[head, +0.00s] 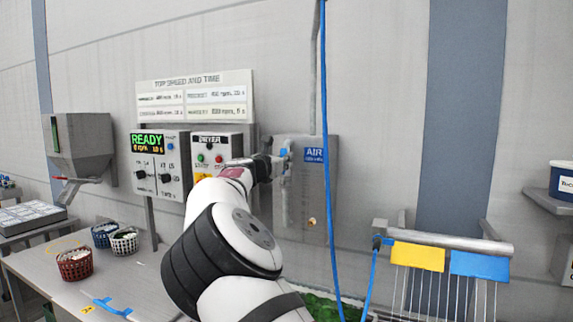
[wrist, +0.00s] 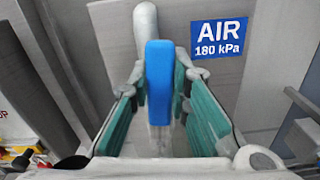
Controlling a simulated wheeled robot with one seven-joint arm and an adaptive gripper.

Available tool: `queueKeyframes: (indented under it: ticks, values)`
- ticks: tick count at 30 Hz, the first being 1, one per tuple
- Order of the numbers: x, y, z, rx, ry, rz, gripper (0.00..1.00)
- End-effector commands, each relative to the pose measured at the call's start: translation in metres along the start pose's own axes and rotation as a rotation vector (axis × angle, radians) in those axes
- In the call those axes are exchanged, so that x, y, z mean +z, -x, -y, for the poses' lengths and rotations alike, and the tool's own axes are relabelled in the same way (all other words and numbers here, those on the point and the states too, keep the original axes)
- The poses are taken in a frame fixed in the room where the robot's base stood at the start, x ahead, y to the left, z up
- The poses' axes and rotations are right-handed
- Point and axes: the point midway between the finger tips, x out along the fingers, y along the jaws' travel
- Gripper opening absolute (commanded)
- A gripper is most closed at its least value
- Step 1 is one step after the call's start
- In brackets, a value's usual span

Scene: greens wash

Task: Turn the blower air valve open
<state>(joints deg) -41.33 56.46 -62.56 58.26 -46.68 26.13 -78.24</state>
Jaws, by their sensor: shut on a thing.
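The blue valve handle (wrist: 159,82) stands upright in the middle of the wrist view, in line with the grey pipe (wrist: 146,20) behind it. My gripper (wrist: 158,110) is around the handle, with a green-padded finger on each side, and is shut on it. In the head view my gripper (head: 281,160) is at the grey wall panel, and only a small bit of blue shows by the fingertips. The blue AIR sign (wrist: 219,38) reading 180 kPa is right of the handle; it also shows in the head view (head: 314,155).
Left of my gripper are the dryer control box (head: 212,146) and the READY display box (head: 160,160). Baskets (head: 75,264) stand on the table at lower left. A rail with yellow and blue plates (head: 418,257) is at right.

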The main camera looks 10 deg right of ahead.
Motion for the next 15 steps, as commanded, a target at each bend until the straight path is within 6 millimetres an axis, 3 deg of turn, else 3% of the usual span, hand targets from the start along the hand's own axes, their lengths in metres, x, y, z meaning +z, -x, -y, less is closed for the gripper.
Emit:
queueKeyframes:
  ticks: [15]
  values:
    - [-0.0036,0.0002,-0.0051,0.001,0.056,-0.004,0.00]
